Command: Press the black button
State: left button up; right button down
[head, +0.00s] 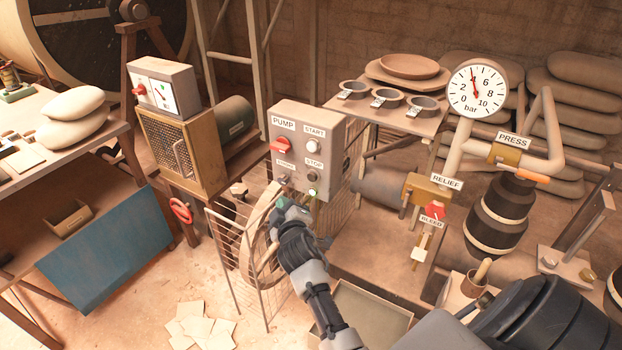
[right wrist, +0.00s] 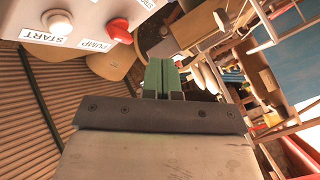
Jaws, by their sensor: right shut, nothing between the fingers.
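The grey pump control box (head: 305,150) stands near the middle of the head view. Its small black button (head: 312,176) sits under the STOP label, below the white START button (head: 310,147). My right gripper (head: 281,204) is shut and empty, with green fingertips just below and left of the box's lower front; no contact with the black button shows. In the right wrist view the shut fingers (right wrist: 165,76) point away from the camera. The box appears upside down there at upper left, with the white START button (right wrist: 58,22); the black button is out of that view. My left gripper is not in view.
A red pump switch (head: 281,145) is on the box's left side; it also shows in the wrist view (right wrist: 118,31). A wire guard around a wheel (head: 259,240) stands just left of my right gripper. The relief valve (head: 428,187) and gauge (head: 477,91) are to the right.

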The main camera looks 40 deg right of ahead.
aim_at(312, 177)
jog(key=w+d, duration=0.3)
jog(key=d, duration=0.5)
jog(key=shift+w, duration=0.2)
jog(key=shift+d, duration=0.2)
dwell(1.8)
jog(key=shift+w+d, duration=0.15)
jog(key=shift+d, duration=0.1)
jog(key=shift+w+d, duration=0.2)
jog(key=shift+d, duration=0.25)
dwell(0.7)
dwell(0.3)
jog(key=shift+s+a, duration=0.4)
jog(key=shift+a, duration=0.45)
